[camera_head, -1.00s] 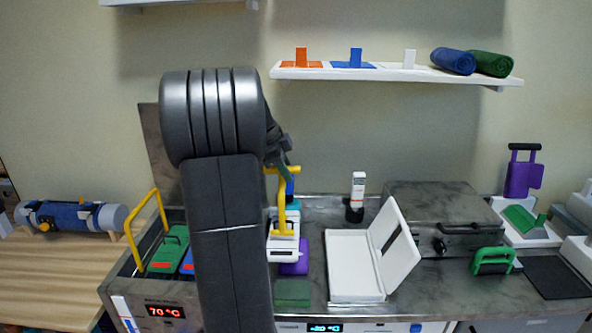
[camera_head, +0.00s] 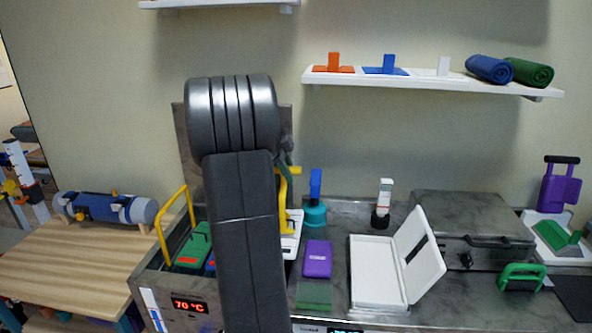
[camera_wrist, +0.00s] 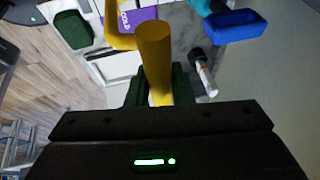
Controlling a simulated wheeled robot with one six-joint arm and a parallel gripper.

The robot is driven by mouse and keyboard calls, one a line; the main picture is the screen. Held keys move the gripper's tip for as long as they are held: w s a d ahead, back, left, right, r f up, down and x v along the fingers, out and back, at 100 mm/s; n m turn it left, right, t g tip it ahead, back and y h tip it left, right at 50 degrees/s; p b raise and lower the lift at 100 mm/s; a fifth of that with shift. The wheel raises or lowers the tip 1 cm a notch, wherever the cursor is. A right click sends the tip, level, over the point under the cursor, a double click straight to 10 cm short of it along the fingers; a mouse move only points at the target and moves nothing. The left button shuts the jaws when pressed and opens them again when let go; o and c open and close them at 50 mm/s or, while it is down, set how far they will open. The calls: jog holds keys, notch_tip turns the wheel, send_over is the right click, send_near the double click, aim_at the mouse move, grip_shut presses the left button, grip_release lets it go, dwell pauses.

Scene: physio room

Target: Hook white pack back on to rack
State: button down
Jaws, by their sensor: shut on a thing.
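The white pack (camera_head: 291,242) shows in the head view just right of my dark arm, which hides part of it. A yellow hooked handle (camera_head: 284,205) rises from it. My gripper is mostly hidden behind my arm in the head view. In the wrist view my gripper (camera_wrist: 160,88), with green fingers, is shut on the thick yellow bar of the handle. The rack is not clearly seen; a heated tank (camera_head: 187,318) with a 70 °C display holds a green pack (camera_head: 195,247) and a yellow handle (camera_head: 162,238) left of my arm.
On the counter are a purple pack (camera_head: 317,258), a teal and blue bottle (camera_head: 315,212), a white tube (camera_head: 384,195) and an open white box (camera_head: 374,285). A grey metal case (camera_head: 455,225) stands right. A shelf (camera_head: 430,82) hangs above. A wooden table (camera_head: 70,265) is left.

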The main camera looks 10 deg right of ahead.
jog(key=w+a+p, duration=0.3)
jog(key=w+a, duration=0.1)
jog(key=a, duration=0.4)
jog(key=shift+a, duration=0.4)
jog(key=shift+w+f+b, duration=0.1)
jog(key=shift+f+b, duration=1.85)
jog(key=shift+f, duration=0.55)
jog(key=shift+f+b, duration=2.3)
jog(key=shift+f, duration=0.55)
dwell(0.6)
jog(key=shift+f, duration=0.3)
jog(key=shift+f+b, duration=0.15)
jog(key=shift+b, duration=0.15)
